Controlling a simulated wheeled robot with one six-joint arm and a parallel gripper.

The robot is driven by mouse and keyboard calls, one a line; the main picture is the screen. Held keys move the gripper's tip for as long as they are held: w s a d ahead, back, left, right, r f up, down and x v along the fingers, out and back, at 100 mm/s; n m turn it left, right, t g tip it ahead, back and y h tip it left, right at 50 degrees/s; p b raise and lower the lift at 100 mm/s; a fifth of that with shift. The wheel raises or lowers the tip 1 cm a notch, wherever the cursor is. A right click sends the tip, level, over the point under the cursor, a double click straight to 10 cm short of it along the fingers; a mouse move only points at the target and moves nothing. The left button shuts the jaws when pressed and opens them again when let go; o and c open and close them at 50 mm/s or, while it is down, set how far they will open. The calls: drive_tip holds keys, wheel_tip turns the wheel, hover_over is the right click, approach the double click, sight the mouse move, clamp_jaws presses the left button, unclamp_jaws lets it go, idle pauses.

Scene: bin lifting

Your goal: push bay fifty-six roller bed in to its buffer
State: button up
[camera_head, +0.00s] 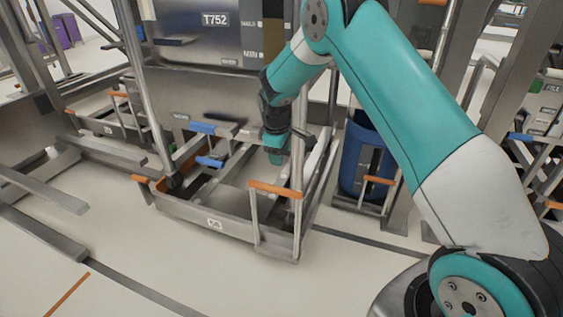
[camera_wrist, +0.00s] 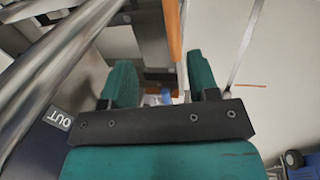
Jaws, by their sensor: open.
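The roller bed (camera_head: 185,208) is a low grey metal frame in the middle of the head view. It has a small white label (camera_head: 214,223) on its front rail, too small to read surely. An orange-topped handle (camera_head: 275,189) stands at its front right. My gripper (camera_head: 275,158) points down above the bed, behind this handle in the picture. In the wrist view its two green fingers (camera_wrist: 160,70) are apart. An orange bar (camera_wrist: 173,38) shows beyond and between them, nearer the right finger. I cannot tell whether anything touches it.
A blue bin (camera_head: 362,158) stands to the right in another frame. Metal rails (camera_head: 40,232) lie on the floor at left. Steel tubes (camera_wrist: 45,65) pass close by the left finger. Floor in front is clear.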

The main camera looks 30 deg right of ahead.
drive_tip(key=shift+s+a+r, duration=0.15)
drive_tip(key=shift+r, duration=0.55)
